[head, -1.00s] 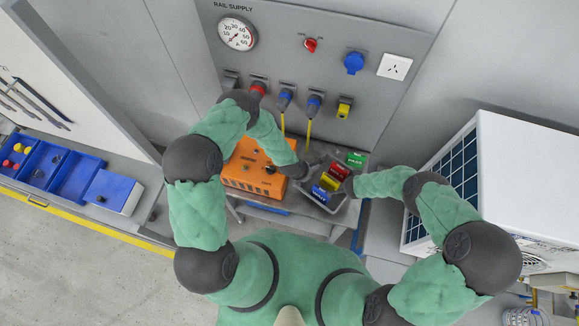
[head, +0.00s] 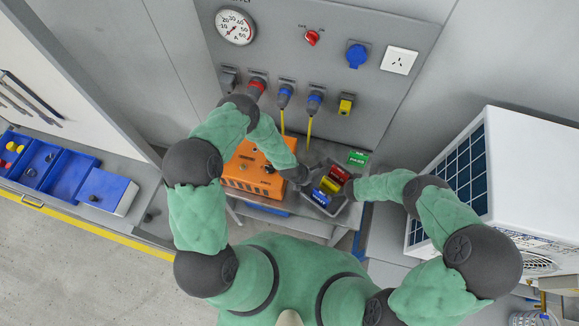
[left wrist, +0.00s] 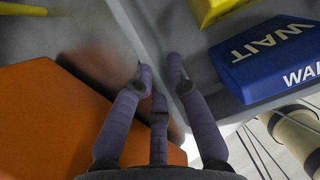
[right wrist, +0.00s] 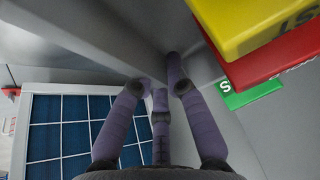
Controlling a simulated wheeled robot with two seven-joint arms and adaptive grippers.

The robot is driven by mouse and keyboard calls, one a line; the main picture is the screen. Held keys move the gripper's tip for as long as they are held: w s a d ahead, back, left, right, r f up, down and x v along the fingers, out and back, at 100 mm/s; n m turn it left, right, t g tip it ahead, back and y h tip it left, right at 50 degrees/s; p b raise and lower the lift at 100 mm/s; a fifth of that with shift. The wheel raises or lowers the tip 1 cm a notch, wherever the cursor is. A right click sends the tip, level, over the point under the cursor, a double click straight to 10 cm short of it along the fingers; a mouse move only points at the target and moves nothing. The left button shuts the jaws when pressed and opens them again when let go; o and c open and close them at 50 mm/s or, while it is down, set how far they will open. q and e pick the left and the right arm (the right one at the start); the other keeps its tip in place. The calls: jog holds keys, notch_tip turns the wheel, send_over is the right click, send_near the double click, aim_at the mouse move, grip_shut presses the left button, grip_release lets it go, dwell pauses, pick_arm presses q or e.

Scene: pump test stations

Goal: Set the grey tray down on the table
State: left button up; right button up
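The grey tray (head: 334,209) is in front of me with red (head: 340,174), yellow (head: 328,186) and blue (head: 320,197) blocks in it. My left gripper (head: 302,180) is at its left side. In the left wrist view its fingers (left wrist: 160,72) close around the tray's wall. My right gripper (head: 349,190) is at the tray's right side, and in the right wrist view its fingers (right wrist: 158,75) close around the wall there. The grey table (head: 325,152) shows behind the tray. I cannot tell whether the tray's underside touches it.
An orange box (head: 254,168) stands on the table just left of the tray. The wall panel (head: 320,65) has plugs with yellow cables close behind. A white unit with a blue grid (head: 530,170) stands at the right.

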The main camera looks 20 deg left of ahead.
pick_arm(q)
jog(key=shift+o, duration=0.4)
jog(key=shift+s+d, duration=0.25)
jog(key=shift+s, duration=0.1)
pick_arm(e)
jog(key=shift+o, duration=0.4)
jog(key=shift+s+a, duration=0.15)
jog(key=shift+a, duration=0.1)
pick_arm(q)
jog(key=shift+w+a, duration=0.2)
jog(key=shift+w, duration=0.15)
pick_arm(e)
jog(key=shift+d, duration=0.15)
pick_arm(q)
jog(key=shift+r, duration=0.15)
jog(key=shift+a+r, duration=0.15)
jog(key=shift+r, duration=0.1)
jog(key=v, duration=1.1)
jog(key=shift+s, duration=0.2)
pick_arm(e)
jog(key=v, duration=1.2)
pick_arm(q)
jog(key=shift+r, duration=0.1)
pick_arm(e)
jog(key=shift+f, duration=0.1)
